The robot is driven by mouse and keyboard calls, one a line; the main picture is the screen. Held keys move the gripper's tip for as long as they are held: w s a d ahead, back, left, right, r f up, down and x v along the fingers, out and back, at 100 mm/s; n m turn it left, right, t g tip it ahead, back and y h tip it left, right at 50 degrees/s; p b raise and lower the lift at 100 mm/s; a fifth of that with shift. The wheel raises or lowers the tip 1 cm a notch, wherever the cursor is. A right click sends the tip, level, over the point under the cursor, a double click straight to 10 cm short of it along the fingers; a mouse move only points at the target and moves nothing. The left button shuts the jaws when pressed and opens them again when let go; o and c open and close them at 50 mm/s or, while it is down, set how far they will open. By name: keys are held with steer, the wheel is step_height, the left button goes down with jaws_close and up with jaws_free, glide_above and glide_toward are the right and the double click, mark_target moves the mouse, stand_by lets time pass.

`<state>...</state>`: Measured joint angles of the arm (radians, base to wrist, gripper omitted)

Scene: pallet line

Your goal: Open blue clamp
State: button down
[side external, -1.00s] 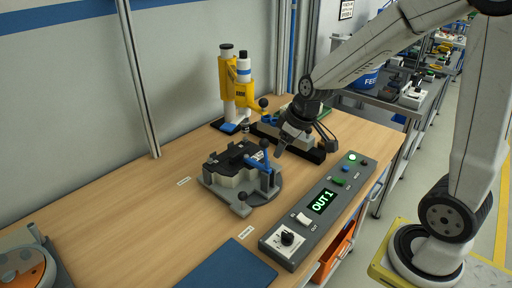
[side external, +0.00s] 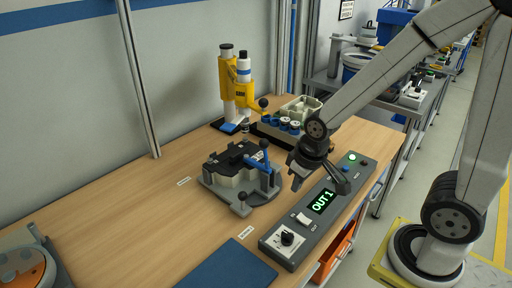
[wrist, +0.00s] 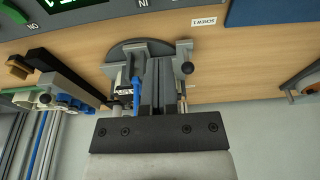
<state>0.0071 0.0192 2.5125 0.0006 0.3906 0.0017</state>
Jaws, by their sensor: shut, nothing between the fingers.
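The blue clamp (side external: 265,160) is on the right side of the grey fixture (side external: 216,178) on the wooden bench. Its handle stands up, slightly tilted, with a dark ball knob at its top. In the wrist view the blue handle (wrist: 136,98) shows just left of my gripper's fingers. My gripper (side external: 296,186) is shut and empty, to the right of the clamp and apart from it in the side view. In the wrist view my gripper (wrist: 158,62) points toward the fixture and hides part of it.
A control box with an OUT 1 display (side external: 322,203) lies along the bench's right edge. A yellow hand press (side external: 236,90) and a tray of blue parts (side external: 283,125) stand behind the fixture. A blue mat (side external: 228,268) lies in front.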

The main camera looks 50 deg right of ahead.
steer(key=w+d+r+m+g, duration=0.1)
steer(key=w+d+r, duration=0.3)
steer(key=w, duration=0.5)
steer(key=w+d+r+m+g, duration=0.1)
steer(key=w+d+r, duration=0.3)
steer(key=w+r, duration=0.5)
steer(key=shift+w+g+y, duration=0.3)
steer(key=shift+w+g, duration=0.3)
steer(key=shift+w, duration=0.05)
steer(key=shift+f, duration=0.1)
step_height(320, 180, down, 10)
steer(key=shift+s+a, duration=0.3)
steer(key=shift+s+r+t, duration=0.3)
steer(key=shift+s+t, duration=0.1)
